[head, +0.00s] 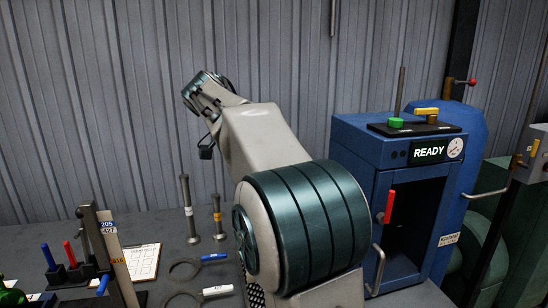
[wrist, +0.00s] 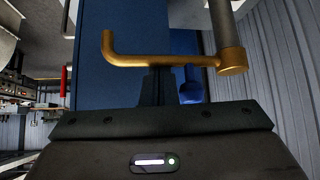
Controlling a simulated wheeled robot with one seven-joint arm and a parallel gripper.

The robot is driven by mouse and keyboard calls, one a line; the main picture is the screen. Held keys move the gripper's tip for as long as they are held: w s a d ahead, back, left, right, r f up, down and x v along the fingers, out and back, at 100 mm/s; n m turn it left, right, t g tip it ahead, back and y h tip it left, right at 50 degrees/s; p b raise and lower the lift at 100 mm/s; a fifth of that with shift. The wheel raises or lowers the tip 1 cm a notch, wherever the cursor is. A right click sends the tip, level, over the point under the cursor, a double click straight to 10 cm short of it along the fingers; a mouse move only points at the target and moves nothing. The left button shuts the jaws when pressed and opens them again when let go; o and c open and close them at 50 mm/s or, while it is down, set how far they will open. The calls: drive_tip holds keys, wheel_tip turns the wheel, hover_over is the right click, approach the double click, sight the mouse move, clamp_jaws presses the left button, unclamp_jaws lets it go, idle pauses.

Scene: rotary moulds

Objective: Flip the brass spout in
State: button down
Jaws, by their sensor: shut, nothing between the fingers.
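The brass spout (wrist: 170,59) crosses the middle of the wrist view as a bar. Its bent tip points up at the left, and its hub at the right sits on a grey post (wrist: 222,25). My gripper (wrist: 157,72) is shut and empty. Its dark fingers end right at the lower edge of the spout's bar, left of the hub; I cannot tell whether they touch it. In the head view my arm reaches up toward the wall, and I cannot make out the spout there for sure.
Two upright grey posts (head: 188,205) (head: 217,213), a clipboard (head: 131,262) and rings (head: 186,268) are on the bench. The ribbed wall (head: 120,90) is behind.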

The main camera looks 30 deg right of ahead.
drive_tip(key=d+r, duration=0.1)
drive_tip(key=d, duration=0.3)
drive_tip(key=p+v, duration=0.1)
drive_tip(key=v, duration=0.8)
drive_tip(key=shift+w+a+r+p, duration=0.25)
drive_tip(key=shift+w+a+p, duration=0.1)
